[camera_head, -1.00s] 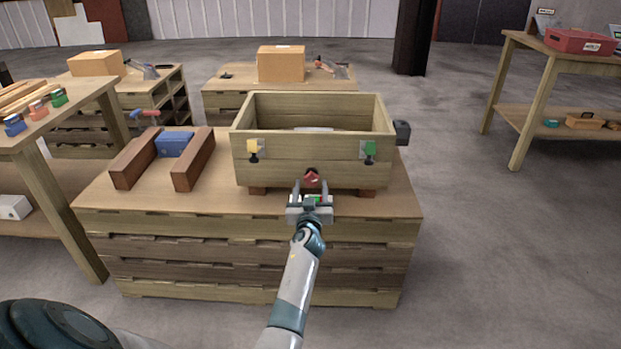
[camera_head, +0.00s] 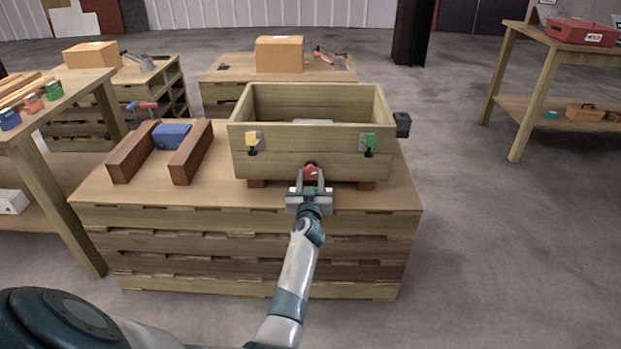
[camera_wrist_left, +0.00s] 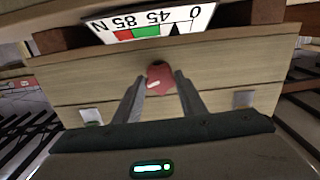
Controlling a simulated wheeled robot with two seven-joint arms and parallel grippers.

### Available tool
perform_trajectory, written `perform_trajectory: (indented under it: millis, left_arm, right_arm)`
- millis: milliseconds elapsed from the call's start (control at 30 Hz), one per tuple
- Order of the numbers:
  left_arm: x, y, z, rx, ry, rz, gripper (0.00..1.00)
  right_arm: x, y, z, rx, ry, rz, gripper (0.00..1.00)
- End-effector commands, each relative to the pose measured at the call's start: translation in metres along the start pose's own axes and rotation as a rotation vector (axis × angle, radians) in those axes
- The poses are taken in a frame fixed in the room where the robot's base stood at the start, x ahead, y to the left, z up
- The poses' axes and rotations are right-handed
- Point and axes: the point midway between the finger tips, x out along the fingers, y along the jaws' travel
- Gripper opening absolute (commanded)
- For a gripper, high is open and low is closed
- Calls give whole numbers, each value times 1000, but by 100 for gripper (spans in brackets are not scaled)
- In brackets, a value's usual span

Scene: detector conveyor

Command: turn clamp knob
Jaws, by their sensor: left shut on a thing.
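A red clamp knob (camera_head: 311,171) sits low on the front of an open wooden box (camera_head: 300,150). It also shows in the left wrist view (camera_wrist_left: 160,77), with a white mark on its face. My left gripper (camera_head: 311,180) is shut on the knob, one finger on each side, and hides part of it. In the left wrist view a white gauge (camera_wrist_left: 150,22) appears upside down, marked 0, 45, 85 and N, with green and red zones and a black pointer by the plain white part. My right gripper is not in view.
The box front also carries a yellow latch (camera_head: 252,141) and a green latch (camera_head: 370,142). Two brown blocks flank a blue block (camera_head: 171,136) to the left on the wooden bench (camera_head: 245,197). A side table (camera_head: 35,120) stands at the left.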

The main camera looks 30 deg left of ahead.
Motion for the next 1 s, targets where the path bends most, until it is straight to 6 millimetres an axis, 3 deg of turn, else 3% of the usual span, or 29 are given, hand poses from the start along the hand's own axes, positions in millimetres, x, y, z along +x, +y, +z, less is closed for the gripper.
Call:
perform_trajectory:
  millis: [1000]
  left_arm:
    - [0,0,0,502,1,0,15]
  right_arm:
    - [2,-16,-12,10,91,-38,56]
